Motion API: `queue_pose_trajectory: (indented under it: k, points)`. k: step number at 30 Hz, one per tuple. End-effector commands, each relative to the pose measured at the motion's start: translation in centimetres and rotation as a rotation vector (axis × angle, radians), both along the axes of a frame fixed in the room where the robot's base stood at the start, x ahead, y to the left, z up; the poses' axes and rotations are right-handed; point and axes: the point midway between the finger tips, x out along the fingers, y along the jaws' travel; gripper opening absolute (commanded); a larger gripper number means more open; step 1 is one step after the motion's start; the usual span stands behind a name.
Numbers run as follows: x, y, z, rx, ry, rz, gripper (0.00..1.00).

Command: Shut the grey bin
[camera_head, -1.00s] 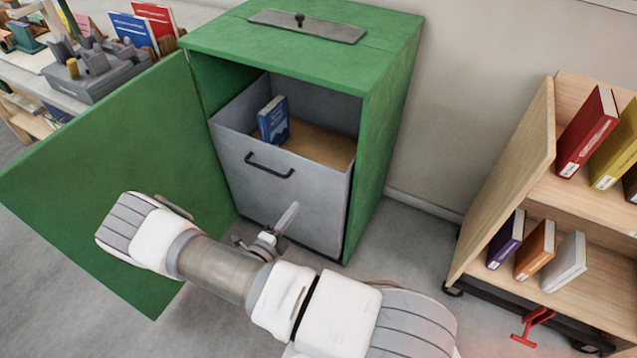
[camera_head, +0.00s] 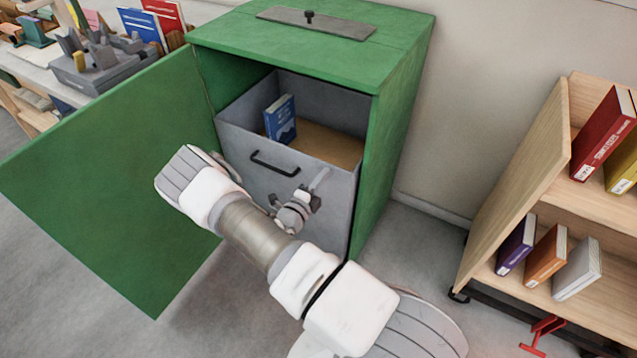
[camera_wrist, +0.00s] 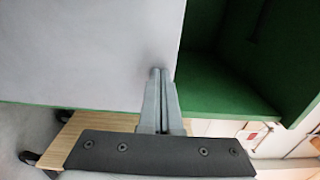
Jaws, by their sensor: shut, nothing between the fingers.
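The grey bin (camera_head: 240,155) sits in the opening of a green cabinet (camera_head: 403,120). Its top is open, and a blue book (camera_head: 280,120) stands inside on a tan floor. A black handle (camera_head: 274,165) is on its front. I cannot tell exactly how far the bin sticks out. My gripper (camera_head: 320,178) is shut and empty in front of the bin's right part, right of the handle. In the wrist view, my closed fingertips (camera_wrist: 158,74) are at or very near the grey front (camera_wrist: 85,50), close to its edge. Contact is not clear.
The cabinet's green door (camera_head: 120,180) stands wide open on the left, close to my arm. A wooden book cart (camera_head: 520,190) stands on the right. A table with books and a grey organizer (camera_head: 100,70) is at back left. Grey floor is clear between cabinet and cart.

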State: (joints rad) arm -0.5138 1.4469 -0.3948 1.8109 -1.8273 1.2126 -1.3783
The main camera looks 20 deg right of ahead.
Motion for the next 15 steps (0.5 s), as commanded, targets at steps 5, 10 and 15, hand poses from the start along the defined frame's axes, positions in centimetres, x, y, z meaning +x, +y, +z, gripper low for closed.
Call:
queue_pose_trajectory:
  k: [5, 10, 15]
  points:
    - [0.0, 0.0, 0.0, 0.000, 0.000, 0.000, 0.00]
    - [0.3, -0.3, 0.0, 0.000, -0.001, -0.001, 0.00]
    - [2.4, -3.2, -0.1, -0.002, -0.004, -0.002, 0.00]
